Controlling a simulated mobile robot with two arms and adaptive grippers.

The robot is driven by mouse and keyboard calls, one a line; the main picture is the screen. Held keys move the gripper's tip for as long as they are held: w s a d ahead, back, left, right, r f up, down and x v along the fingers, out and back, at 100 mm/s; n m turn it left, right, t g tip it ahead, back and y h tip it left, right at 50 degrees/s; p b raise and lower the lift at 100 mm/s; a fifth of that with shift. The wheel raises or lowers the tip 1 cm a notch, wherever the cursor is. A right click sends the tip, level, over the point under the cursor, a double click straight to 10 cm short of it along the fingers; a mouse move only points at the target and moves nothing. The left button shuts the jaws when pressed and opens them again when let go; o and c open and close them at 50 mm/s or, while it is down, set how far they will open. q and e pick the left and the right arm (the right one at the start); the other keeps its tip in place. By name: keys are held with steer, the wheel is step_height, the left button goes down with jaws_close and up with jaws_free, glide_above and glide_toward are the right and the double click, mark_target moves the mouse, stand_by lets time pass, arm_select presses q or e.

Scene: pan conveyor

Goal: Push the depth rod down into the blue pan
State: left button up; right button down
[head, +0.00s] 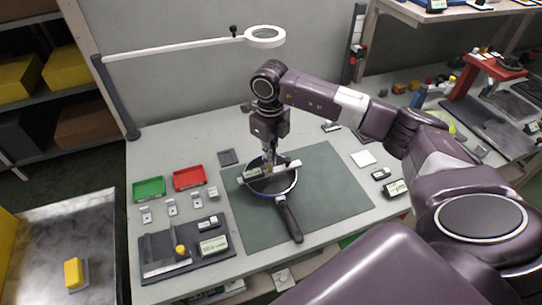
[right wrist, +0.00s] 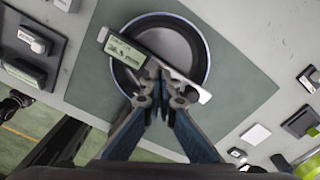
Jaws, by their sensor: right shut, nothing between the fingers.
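The blue pan (head: 274,188) is dark inside with a blue rim, and its black handle points toward the front. It also shows in the right wrist view (right wrist: 178,42). A depth gauge with a pale display (head: 251,174) and a light beam lies across the pan; its display faces the right wrist camera (right wrist: 124,49). My right gripper (head: 268,167) points down over the middle of the gauge. Its fingertips (right wrist: 161,78) are together with nothing held. The depth rod cannot be made out; the fingers cover that spot. My left gripper is out of view.
The pan stands on a green mat (head: 335,190) on the grey table. Left are a green tray (head: 149,188), a red tray (head: 188,177), small blocks and a dark fixture plate (head: 160,252). A ring lamp (head: 265,36) hangs behind. The mat's right side is clear.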

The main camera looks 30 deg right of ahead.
step_height(320, 180, up, 9)
steer(key=p, duration=0.5)
stand_by(0.3)
steer(key=shift+f, duration=0.1)
stand_by(0.4)
